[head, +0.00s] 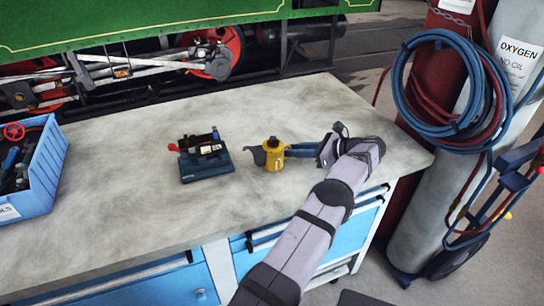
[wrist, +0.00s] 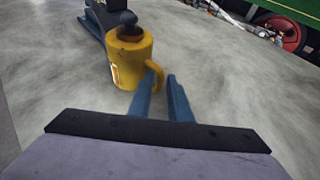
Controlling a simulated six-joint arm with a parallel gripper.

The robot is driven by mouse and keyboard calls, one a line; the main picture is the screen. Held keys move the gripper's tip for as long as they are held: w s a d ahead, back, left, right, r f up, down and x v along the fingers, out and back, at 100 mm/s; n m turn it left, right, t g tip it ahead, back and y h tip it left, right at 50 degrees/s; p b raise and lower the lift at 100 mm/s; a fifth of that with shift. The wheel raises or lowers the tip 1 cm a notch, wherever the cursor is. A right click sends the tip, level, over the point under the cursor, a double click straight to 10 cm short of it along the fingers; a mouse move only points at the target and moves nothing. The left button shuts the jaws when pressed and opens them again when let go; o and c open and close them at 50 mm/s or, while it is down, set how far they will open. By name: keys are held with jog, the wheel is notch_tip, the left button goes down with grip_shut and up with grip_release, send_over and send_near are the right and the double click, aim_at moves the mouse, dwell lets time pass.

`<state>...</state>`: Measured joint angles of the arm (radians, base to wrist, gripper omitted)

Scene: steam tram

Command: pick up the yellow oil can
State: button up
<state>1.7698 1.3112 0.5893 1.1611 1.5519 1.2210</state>
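The yellow oil can (head: 273,157) stands upright on the grey workbench, with a dark grey piece on its left side. In the wrist view the can (wrist: 127,62) shows its dark top and its yellow loop handle facing me. My gripper (head: 288,150) reaches in from the right, low over the bench. Its two blue fingers (wrist: 161,76) are apart, with the tips at the handle, which shows between them. I cannot tell whether either finger touches it.
A dark blue device (head: 206,158) with a red knob stands left of the can. A blue tool crate (head: 38,170) is at the far left of the workbench (head: 120,200). Gas cylinders with coiled hoses (head: 450,90) stand beyond the right end. The front middle of the bench is clear.

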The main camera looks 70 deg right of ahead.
grip_shut()
notch_tip(320, 180, up, 10)
dwell(0.6)
jog(key=shift+c, duration=1.4)
grip_release()
grip_shut()
